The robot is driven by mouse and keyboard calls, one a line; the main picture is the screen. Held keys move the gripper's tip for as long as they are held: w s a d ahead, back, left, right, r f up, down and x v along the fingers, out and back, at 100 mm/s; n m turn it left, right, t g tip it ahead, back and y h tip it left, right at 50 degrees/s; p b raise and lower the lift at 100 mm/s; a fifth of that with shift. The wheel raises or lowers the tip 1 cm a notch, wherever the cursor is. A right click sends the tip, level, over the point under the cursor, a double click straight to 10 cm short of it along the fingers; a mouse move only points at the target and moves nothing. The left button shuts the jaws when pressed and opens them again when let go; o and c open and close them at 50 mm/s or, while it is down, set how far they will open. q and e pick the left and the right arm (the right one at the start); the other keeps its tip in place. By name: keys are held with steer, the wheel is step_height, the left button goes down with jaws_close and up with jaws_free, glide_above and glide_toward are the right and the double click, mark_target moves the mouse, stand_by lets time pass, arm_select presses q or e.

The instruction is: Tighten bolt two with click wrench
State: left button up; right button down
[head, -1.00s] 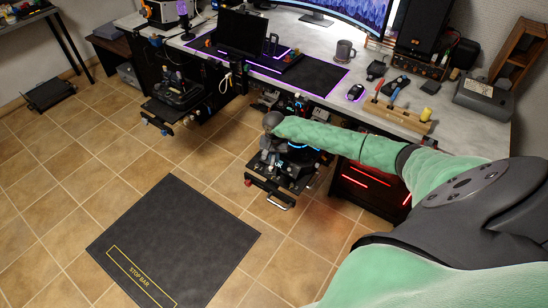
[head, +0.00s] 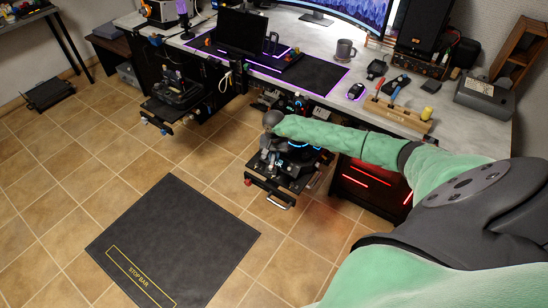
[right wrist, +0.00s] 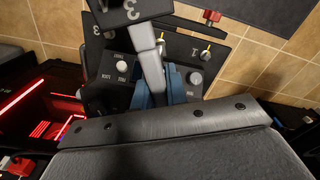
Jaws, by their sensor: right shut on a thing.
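My right arm reaches to the dark pedal-like rig (head: 285,180) under the front edge of the desk. In the right wrist view my right gripper (right wrist: 160,88), with blue fingers, is shut on the grey shaft of what looks like the click wrench (right wrist: 148,58). The wrench lies over a dark panel (right wrist: 222,50) marked with numbers 1 and 3. A yellow-topped bolt (right wrist: 206,51) stands by the 1. Another yellow bit (right wrist: 161,37) shows beside the wrench shaft. The mark for bolt two is not visible, and the wrench's far end is hidden. My left gripper is out of view.
Pale knobs (right wrist: 196,78) sit on the panel close to the gripper. A wooden tool holder (head: 398,115) is on the desk (head: 330,72). A dark mat (head: 175,240) lies on the open tiled floor.

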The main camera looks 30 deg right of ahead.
steer(key=shift+b, duration=0.8)
stand_by(1.4)
steer(key=shift+f+b, duration=0.85)
steer(key=shift+b, duration=0.1)
stand_by(0.8)
steer(key=shift+m, duration=0.3)
steer(key=shift+m+b, duration=0.35)
steer(key=shift+m, duration=0.15)
